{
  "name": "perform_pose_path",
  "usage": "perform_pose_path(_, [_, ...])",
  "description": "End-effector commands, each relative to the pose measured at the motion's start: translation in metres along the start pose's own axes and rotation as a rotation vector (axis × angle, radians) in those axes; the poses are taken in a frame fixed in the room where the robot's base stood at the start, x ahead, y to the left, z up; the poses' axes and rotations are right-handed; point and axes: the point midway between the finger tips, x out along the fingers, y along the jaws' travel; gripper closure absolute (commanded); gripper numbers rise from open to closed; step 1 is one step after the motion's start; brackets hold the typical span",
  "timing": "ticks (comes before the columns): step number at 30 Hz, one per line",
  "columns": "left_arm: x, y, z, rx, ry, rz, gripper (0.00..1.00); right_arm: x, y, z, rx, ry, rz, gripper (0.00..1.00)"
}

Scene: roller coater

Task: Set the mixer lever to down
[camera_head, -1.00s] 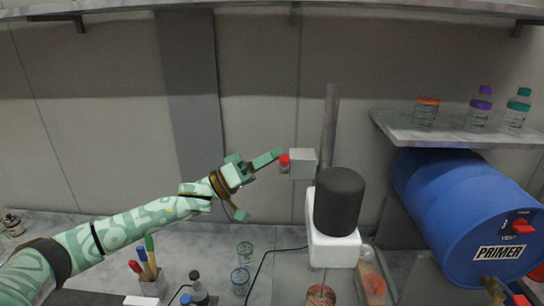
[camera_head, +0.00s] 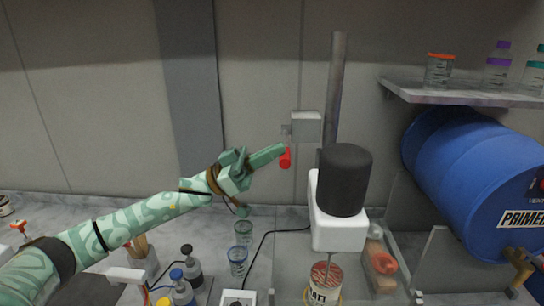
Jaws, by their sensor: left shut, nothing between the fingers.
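The mixer (camera_head: 339,230) has a white body and a black motor cover on a grey post. A small grey box (camera_head: 307,127) is on the post, left of it and above the mixer head. The red lever (camera_head: 286,158) at the left side of this box hangs down below it. My left gripper (camera_head: 279,151) is shut and empty. Its tip points right and is right beside the upper part of the lever; I cannot tell if they touch. My right gripper is not in view.
A paint can (camera_head: 325,280) stands under the mixer. A blue drum (camera_head: 470,170) lies at the right below a shelf (camera_head: 465,94) with jars and bottles. Cups (camera_head: 238,260), bottles (camera_head: 192,265) and a brush holder (camera_head: 145,262) stand on the bench. A black cable crosses it.

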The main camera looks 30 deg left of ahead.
Motion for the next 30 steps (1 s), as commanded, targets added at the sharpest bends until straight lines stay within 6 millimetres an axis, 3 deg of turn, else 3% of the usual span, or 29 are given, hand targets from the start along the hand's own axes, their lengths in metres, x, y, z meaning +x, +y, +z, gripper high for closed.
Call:
perform_pose_path(3, [-0.007, 0.0, 0.013, 0.046, -0.001, 0.027, 1.0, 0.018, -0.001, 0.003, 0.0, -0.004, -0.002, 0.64])
perform_pose_path(10, [-0.01, 0.0, 0.018, 0.099, -0.001, 0.058, 1.0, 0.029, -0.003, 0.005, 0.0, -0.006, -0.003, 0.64])
perform_pose_path(26, [-0.01, 0.0, 0.017, 0.11, -0.001, 0.065, 1.0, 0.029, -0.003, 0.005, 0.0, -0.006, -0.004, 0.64])
perform_pose_path(30, [-0.005, 0.001, 0.007, 0.111, 0.0, 0.065, 1.0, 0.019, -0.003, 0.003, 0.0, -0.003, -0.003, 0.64])
